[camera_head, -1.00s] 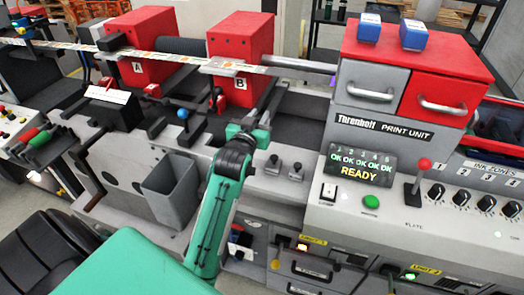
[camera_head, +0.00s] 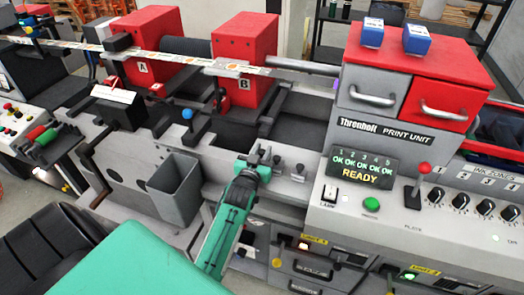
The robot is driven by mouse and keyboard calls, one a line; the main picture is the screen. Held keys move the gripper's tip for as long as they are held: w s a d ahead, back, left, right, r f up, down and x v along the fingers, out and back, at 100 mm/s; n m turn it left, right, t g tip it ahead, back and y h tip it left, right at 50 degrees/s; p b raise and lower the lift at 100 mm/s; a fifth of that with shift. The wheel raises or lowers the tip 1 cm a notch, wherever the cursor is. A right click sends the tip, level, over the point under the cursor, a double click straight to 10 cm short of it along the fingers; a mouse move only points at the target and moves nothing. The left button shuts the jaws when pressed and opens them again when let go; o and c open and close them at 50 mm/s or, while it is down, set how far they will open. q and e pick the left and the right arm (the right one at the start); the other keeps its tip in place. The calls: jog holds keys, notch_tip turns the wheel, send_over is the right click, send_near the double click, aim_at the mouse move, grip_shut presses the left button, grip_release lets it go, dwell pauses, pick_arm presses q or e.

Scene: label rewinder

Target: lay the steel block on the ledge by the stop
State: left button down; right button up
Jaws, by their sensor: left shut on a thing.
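My left gripper (camera_head: 262,158) is at the front of the machine, just left of two small dark knobs (camera_head: 287,165). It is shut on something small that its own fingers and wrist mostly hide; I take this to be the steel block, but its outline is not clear. A grey front ledge (camera_head: 283,188) runs below and beside the gripper. I cannot tell whether the held thing touches it. I cannot pick out the stop for certain. My right gripper is not in view.
A grey open bin (camera_head: 176,190) stands left of my arm. The print unit with its status screen (camera_head: 362,168) and red-knobbed lever (camera_head: 420,178) rises to the right.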

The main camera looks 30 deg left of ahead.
pick_arm(q)
jog(key=c, duration=1.5)
grip_release()
jog(key=shift+f, duration=0.1)
